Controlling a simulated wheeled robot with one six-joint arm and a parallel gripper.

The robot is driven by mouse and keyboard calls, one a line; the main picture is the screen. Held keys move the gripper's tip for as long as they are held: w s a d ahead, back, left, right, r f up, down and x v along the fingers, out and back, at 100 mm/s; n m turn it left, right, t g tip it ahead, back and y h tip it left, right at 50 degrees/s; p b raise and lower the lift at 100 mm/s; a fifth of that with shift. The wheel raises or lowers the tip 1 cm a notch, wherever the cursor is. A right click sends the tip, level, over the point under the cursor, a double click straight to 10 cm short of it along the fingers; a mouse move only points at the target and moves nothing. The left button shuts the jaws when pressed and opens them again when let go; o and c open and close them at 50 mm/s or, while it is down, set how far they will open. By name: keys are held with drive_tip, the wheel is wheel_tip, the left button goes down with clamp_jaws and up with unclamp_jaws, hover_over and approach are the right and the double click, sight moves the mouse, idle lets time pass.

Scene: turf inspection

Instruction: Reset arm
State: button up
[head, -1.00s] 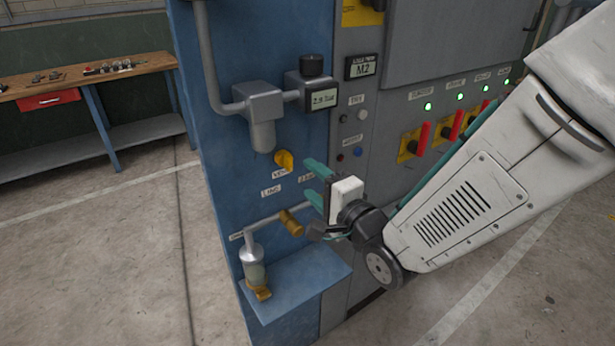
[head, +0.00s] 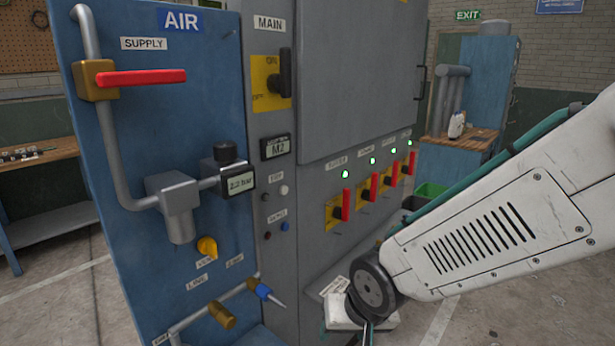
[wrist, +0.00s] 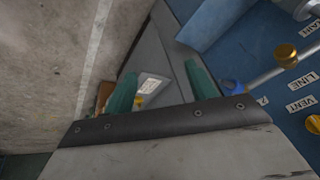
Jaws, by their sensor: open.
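My gripper (wrist: 160,75) shows in the wrist view with its two teal fingers apart and nothing between them. In the head view my arm comes in from the right, and its wrist bends down at the bottom, beside the grey cabinet (head: 345,85). The finger ends are cut off or hidden there. The blue air panel (head: 125,190) stands to the left, with a red supply handle (head: 140,77) lying level and a gauge (head: 241,182) that seems to read 2.2 bar. Below are a yellow vent knob (head: 207,247) and a blue-ended fitting (head: 263,291), apart from my gripper.
Several red switch handles (head: 346,205) under green lights stick out from the cabinet close to my arm. A workbench (head: 38,150) stands at far left. Floor shows at left.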

drive_tip(key=s+d+r+g+h, duration=0.1)
drive_tip(key=s+d+r, duration=0.6)
drive_tip(key=d, duration=0.3)
drive_tip(key=s+d+r+m+g+h, duration=0.1)
drive_tip(key=s+d+r, duration=0.6)
drive_tip(key=d, duration=0.3)
drive_tip(key=shift+s+g, duration=0.3)
drive_tip(key=shift+s, duration=0.6)
